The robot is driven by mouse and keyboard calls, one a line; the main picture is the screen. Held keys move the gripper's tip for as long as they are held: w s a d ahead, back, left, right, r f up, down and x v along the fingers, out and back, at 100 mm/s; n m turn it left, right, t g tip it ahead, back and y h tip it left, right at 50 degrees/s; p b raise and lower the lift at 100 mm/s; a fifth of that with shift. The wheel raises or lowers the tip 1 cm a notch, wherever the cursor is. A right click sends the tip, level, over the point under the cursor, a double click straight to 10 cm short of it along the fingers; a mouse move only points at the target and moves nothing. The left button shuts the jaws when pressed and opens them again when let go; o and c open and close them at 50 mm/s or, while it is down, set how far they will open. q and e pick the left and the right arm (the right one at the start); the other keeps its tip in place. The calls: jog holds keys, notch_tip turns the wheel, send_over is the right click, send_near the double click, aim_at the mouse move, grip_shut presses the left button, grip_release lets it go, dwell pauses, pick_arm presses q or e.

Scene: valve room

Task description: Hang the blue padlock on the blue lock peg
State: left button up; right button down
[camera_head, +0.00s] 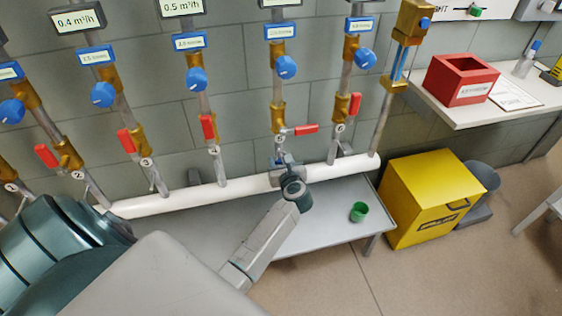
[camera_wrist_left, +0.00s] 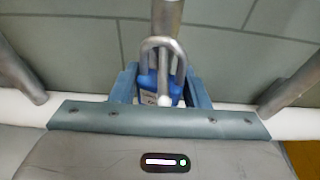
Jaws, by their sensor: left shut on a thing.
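My left gripper (camera_head: 281,165) is at the foot of a riser pipe in the middle of the head view, just above the white header pipe. In the left wrist view the gripper (camera_wrist_left: 160,86) is shut on the blue padlock (camera_wrist_left: 148,86). The padlock's grey shackle (camera_wrist_left: 165,44) stands up above its blue body, in front of a vertical pipe. A pale rod with a rounded tip runs down in front of the body; I cannot tell whether it is part of the shackle or a peg. I cannot make out the blue lock peg. My right gripper is not in view.
Several riser pipes with blue knobs and red-handled valves (camera_head: 306,130) stand along the wall. The white header pipe (camera_head: 240,187) runs behind a grey bench (camera_head: 320,225). A green cup (camera_head: 359,212) stands on the bench. A yellow box (camera_head: 425,195) is at right.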

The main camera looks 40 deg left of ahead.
pick_arm(q)
jog(key=shift+d, duration=0.1)
jog(key=s+d, duration=0.4)
jog(key=d, duration=0.1)
jog(key=shift+s+d+p, duration=0.25)
jog(key=shift+s+p, duration=0.15)
dwell(0.7)
dwell(0.6)
jog(key=shift+w+a, duration=0.1)
jog(key=shift+a, duration=0.05)
dwell(0.6)
jog(key=w+a, duration=0.3)
jog(key=shift+w+a, duration=0.1)
jog(key=shift+a, duration=0.3)
jog(key=shift+d, duration=0.1)
